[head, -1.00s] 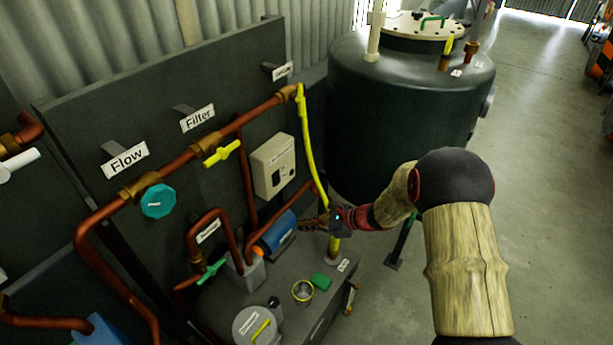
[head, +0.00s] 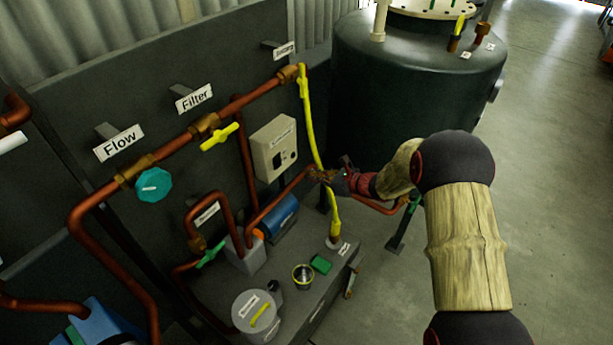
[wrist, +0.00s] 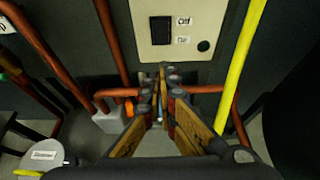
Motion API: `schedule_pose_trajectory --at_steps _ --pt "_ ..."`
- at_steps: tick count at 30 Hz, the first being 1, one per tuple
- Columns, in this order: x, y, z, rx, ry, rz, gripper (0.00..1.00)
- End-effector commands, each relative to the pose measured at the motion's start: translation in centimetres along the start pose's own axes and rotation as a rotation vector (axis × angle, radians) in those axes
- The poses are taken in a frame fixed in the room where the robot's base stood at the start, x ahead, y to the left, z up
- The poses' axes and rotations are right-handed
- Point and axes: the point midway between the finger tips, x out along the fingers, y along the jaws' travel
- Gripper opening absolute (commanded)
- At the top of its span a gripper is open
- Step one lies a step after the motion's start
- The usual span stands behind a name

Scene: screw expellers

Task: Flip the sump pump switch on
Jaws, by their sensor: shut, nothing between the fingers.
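The switch box (head: 273,148) is a beige box on the dark panel. In the wrist view its face (wrist: 188,52) carries a black rocker switch (wrist: 160,30) with an "Off" label (wrist: 184,20) and a lower label (wrist: 182,40), blurred but likely "On". I cannot tell which way the rocker is set. My gripper (head: 318,174) is right of and slightly below the box in the head view, by the yellow hose. In the wrist view my gripper (wrist: 163,72) has its fingertips together and empty, just below the rocker in the picture. Contact with the box cannot be told.
A yellow hose (head: 309,125) runs down right of the box. Copper pipes (head: 243,150) pass left of and below it. A blue pump (head: 278,220) stands below. A large dark tank (head: 400,95) stands behind. Open floor (head: 550,170) lies to the right.

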Motion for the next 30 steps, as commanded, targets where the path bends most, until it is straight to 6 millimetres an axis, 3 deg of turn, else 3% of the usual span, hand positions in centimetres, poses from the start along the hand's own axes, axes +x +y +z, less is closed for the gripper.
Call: schedule_pose_trajectory --at_steps 9,15,21,30 --pt "6.5 0.1 -0.3 -0.003 0.001 0.003 0.00" --pt "9.7 0.1 0.2 -0.003 0.000 0.002 0.00" --pt "11.4 0.0 0.9 -0.002 0.001 0.000 0.00" --pt "11.8 0.0 1.1 -0.001 0.001 0.000 0.00"
